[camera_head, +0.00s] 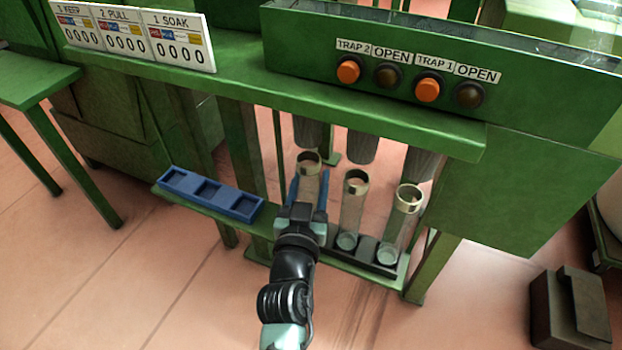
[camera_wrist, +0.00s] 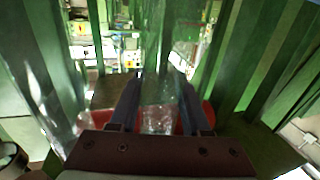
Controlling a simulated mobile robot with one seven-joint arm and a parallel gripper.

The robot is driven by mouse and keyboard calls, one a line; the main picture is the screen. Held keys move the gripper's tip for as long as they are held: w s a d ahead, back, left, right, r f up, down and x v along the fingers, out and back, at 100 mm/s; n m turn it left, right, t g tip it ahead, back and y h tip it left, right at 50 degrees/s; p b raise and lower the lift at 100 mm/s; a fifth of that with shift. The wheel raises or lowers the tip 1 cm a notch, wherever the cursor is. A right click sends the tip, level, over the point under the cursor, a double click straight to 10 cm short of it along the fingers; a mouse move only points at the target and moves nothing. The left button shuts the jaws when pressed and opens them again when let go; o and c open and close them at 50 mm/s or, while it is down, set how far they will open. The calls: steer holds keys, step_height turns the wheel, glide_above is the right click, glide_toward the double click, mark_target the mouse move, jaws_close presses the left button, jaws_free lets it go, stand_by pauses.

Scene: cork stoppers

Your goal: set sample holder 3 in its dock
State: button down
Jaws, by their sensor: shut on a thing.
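A clear tube-shaped sample holder with a brown metallic collar (camera_head: 309,158) stands upright between the blue fingers of my gripper (camera_head: 308,186), which is shut on it. In the wrist view the clear tube (camera_wrist: 159,118) shows between the dark fingers. Its lower end is hidden by my gripper in the head view, so I cannot tell whether it is seated. Two similar holders, a middle one (camera_head: 352,204) and a right one (camera_head: 408,198), stand upright to its right on a black base (camera_head: 364,251). I see no number on any holder.
A blue tray (camera_head: 167,185) with three empty recesses lies on the green shelf, left of my gripper. Dark cylinders (camera_head: 362,147) hang above the holders. A green panel with orange buttons (camera_head: 348,72) overhangs them, and a green leg (camera_head: 432,268) stands at the right.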

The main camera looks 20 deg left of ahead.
steer(key=shift+f+b, duration=0.3)
steer(key=shift+c, duration=1.4)
jaws_free()
steer(key=shift+s, duration=0.1)
steer(key=p+v, duration=0.2)
steer(key=v, duration=1)
steer(key=shift+s, duration=0.35)
steer(key=shift+d, duration=0.1)
